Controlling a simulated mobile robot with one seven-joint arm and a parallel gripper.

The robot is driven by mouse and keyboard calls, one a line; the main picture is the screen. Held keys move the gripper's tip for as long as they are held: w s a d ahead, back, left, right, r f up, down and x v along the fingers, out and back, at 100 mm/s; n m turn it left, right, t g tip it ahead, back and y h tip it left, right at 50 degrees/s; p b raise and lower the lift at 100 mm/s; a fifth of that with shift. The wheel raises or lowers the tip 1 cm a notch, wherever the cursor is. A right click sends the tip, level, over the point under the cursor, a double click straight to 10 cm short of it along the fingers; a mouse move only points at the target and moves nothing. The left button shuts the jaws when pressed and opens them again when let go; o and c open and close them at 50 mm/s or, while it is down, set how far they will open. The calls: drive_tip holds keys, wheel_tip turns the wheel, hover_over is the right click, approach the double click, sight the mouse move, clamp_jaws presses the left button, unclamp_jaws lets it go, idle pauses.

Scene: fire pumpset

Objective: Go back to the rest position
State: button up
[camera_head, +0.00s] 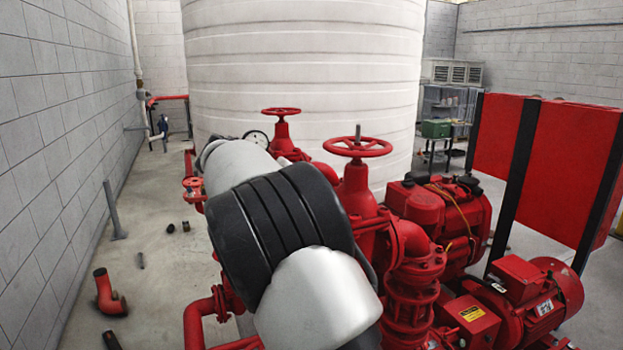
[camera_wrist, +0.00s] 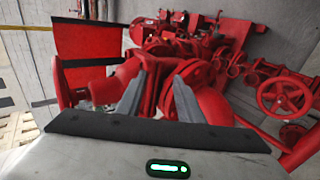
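My gripper (camera_wrist: 158,100) shows in the wrist view, with its two grey fingers spread apart and nothing between them. Beyond the fingers are red pump parts and pipes (camera_wrist: 212,100); whether the fingers touch any of them I cannot tell. In the head view my white and black arm reaches forward over the red pumpset (camera_head: 410,290). The arm's end is hidden there behind its own links. A red handwheel valve (camera_head: 357,148) stands right of the arm, and a second handwheel (camera_head: 281,112) stands farther back.
A large white tank (camera_head: 305,70) stands behind the pumpset. Red panels on black posts (camera_head: 555,165) stand at the right. A grey block wall (camera_head: 50,130) runs along the left. The floor (camera_head: 155,250) there holds a loose red pipe elbow (camera_head: 108,294) and small dark parts.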

drive_tip(key=s+d+r+m+g+y+p, duration=0.1)
drive_tip(key=s+d+r+m+y+p, duration=0.35)
drive_tip(key=s+d, duration=1.05)
drive_tip(key=s+a+f+t+y+p, duration=0.1)
drive_tip(key=s+y, duration=0.4)
drive_tip(key=s, duration=1.5)
drive_tip(key=shift+s+a+t, duration=0.25)
drive_tip(key=shift+a+t, duration=0.25)
drive_tip(key=shift+m, duration=0.25)
